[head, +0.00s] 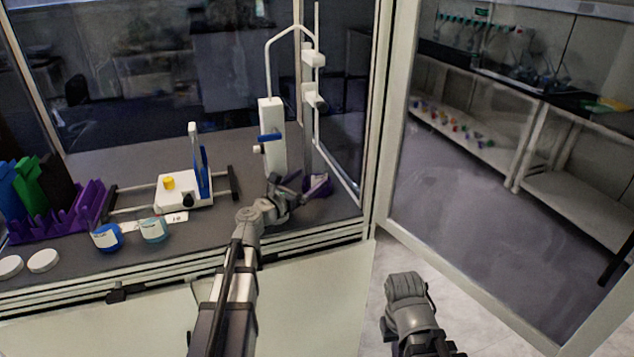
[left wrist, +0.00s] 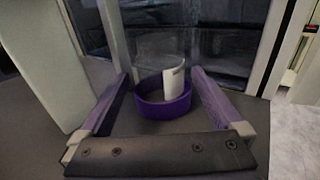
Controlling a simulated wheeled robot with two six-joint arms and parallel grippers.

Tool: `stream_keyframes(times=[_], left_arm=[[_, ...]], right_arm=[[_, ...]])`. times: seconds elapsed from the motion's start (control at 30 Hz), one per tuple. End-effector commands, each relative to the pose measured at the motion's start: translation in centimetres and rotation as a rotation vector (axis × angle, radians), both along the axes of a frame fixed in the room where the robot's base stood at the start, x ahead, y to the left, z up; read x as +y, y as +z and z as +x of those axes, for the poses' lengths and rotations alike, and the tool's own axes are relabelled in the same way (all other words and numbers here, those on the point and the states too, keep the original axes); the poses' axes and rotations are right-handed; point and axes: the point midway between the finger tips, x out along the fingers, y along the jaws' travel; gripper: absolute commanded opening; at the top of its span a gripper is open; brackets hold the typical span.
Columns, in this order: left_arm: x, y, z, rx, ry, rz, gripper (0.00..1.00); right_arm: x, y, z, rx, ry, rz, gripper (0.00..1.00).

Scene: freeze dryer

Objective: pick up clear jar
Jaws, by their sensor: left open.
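A clear jar (left wrist: 150,72) with a white label stands upright in a purple ring-shaped base (left wrist: 162,106) in the left wrist view. In the head view the purple base (head: 318,186) shows near the front right corner of the bench, and the clear part is hard to make out. My left gripper (head: 290,184) is open and just left of it. In the left wrist view its two fingers point toward the jar, one on each side, with a gap to each. My right arm shows at the lower right of the head view, but its gripper is not in view.
A white stand (head: 273,140) with a post rises behind the left gripper. A white device (head: 183,190) stands left. Blue-based jar (head: 107,238), light-blue jar (head: 153,230), white lids (head: 43,260) and a purple rack (head: 60,222) lie farther left. The cabinet frame (head: 378,120) stands close right.

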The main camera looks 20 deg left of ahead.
Motion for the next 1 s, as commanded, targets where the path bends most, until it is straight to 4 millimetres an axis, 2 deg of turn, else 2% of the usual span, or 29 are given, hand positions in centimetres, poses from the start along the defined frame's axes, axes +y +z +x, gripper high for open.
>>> stream_keyframes(times=[0.17, 0.5, 0.73, 1.0], left_arm=[[-0.2, 0.0, 0.6, 0.000, 0.000, 0.000, 1.00], [-1.6, 0.0, 4.6, 0.000, -0.001, 0.000, 1.00], [-1.7, 0.0, 4.6, 0.000, 0.000, 0.000, 1.00], [-1.7, 0.0, 4.6, 0.000, 0.000, 0.000, 0.70]], right_arm=[[0.0, 0.0, 0.0, 0.000, 0.000, 0.000, 0.00], [0.0, 0.0, 0.0, 0.000, 0.000, 0.000, 0.00], [0.0, 0.0, 0.0, 0.000, 0.000, 0.000, 0.00], [0.0, 0.0, 0.0, 0.000, 0.000, 0.000, 0.00]])
